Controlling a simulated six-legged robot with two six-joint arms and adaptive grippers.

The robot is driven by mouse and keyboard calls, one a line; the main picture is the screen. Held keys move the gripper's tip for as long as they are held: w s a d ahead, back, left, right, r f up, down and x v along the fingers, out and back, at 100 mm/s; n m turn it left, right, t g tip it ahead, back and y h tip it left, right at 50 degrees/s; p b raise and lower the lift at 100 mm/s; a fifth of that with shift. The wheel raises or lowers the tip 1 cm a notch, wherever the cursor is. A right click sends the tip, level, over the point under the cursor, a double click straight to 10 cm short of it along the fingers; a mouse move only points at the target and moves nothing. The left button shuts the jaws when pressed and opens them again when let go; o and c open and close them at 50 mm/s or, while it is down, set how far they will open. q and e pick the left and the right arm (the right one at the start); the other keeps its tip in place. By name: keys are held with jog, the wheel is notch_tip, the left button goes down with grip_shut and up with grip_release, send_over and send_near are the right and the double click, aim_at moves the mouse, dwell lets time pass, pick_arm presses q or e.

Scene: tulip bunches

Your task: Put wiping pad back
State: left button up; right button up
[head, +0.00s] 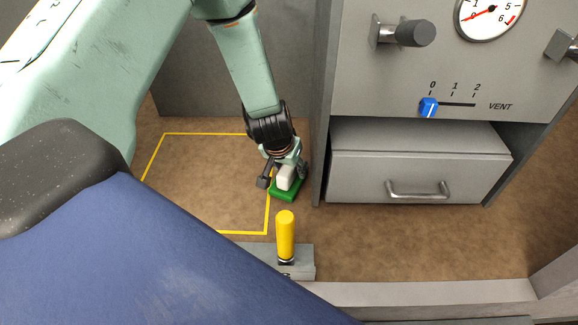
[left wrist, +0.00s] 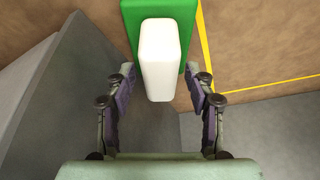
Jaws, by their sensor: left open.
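The wiping pad has a green base (head: 286,193) and a white block handle (head: 286,177). It lies on the brown surface at the right edge of the yellow outline, beside the grey cabinet. My left gripper (head: 282,178) is over the pad with its fingers apart on either side of the white handle. In the left wrist view the white handle (left wrist: 161,58) stands between and beyond the open fingertips (left wrist: 162,82), with gaps on both sides. The green base (left wrist: 130,30) shows behind it. My right gripper is not in view.
A yellow outline (head: 165,134) marks a mostly clear area of the surface. A yellow upright handle (head: 286,235) stands on a grey block in front. The grey cabinet at right has a closed drawer (head: 420,178), a blue vent slider (head: 429,107), a knob (head: 405,33) and a gauge (head: 488,14).

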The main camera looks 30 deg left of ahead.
pick_arm(q)
jog(key=p+v, duration=0.6)
jog(key=v, duration=0.6)
jog(key=shift+p, duration=0.4)
